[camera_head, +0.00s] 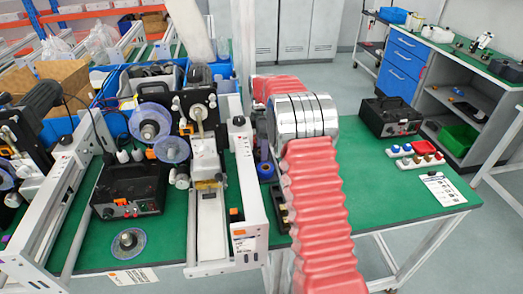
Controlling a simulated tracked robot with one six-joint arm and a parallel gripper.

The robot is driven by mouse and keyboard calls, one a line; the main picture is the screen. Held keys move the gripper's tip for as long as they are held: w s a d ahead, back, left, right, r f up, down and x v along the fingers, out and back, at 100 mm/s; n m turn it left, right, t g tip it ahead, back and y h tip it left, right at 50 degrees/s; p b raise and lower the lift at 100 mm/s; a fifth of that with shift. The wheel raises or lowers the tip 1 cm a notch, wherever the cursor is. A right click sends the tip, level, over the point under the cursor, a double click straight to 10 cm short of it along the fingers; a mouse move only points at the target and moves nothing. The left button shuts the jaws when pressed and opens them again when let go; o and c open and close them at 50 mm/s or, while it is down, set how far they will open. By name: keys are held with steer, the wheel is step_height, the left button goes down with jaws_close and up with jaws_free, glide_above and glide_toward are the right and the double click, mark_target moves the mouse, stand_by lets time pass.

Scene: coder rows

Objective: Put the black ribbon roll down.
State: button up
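My arm, with its red ribbed sleeve (318,215) and silver joint (302,116), rises in front of the green bench and bends away behind the joint. My gripper cannot be made out; the arm blocks the view past it. No black ribbon roll can be identified for certain, and whether one is held does not show. A dark blue roll (265,170) stands on the bench just left of the sleeve, partly hidden. A clear-rimmed reel with a dark core (128,242) lies flat at the front left of the bench.
A coder machine (203,160) with reels and a white frame stands left of my arm. A black control box (130,190) sits beside it, another box (391,117) at back right. The green bench (385,195) is clear right of the sleeve.

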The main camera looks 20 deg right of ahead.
step_height(320, 180, up, 11)
stand_by(0.4)
steer(key=shift+s, duration=0.15)
stand_by(0.6)
